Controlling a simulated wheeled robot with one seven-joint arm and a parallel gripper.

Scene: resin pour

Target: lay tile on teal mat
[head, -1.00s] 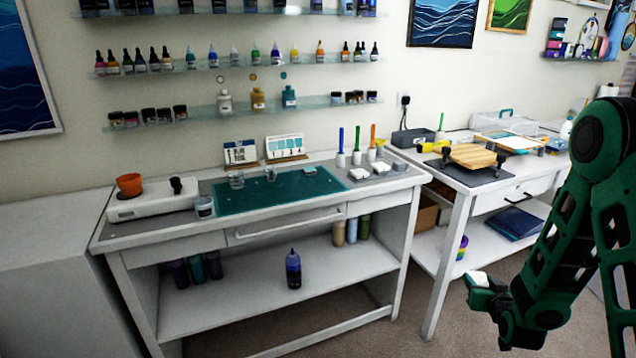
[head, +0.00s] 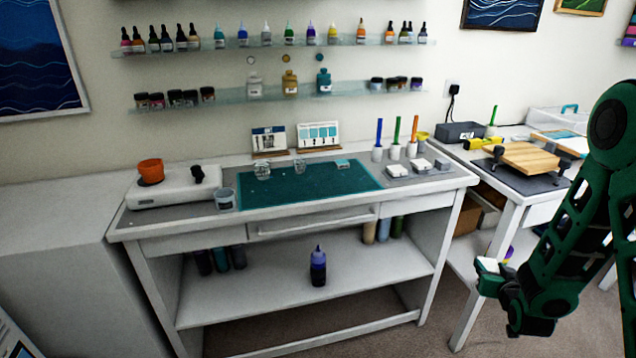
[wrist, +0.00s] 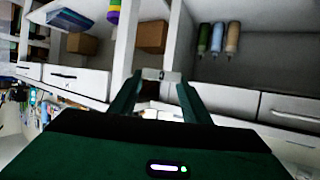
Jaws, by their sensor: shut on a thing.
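My gripper (head: 484,268) is shut on a small white tile (head: 490,265) at the right of the head view, in front of the bench and apart from it. In the wrist view the tile (wrist: 152,75) sits between the two fingertips. The teal mat (head: 320,187) lies flat on the bench top, to the left of and beyond my gripper. A small light tile-like piece (head: 343,164) lies at the mat's back right edge. Clear cups (head: 262,170) stand at its back edge.
White tiles on a grey tray (head: 420,167) and cups with coloured sticks (head: 395,150) stand right of the mat. A grey cup (head: 224,198) and a white device with an orange pot (head: 150,171) stand left. The mat's front is clear. A purple bottle (head: 318,267) stands on the lower shelf.

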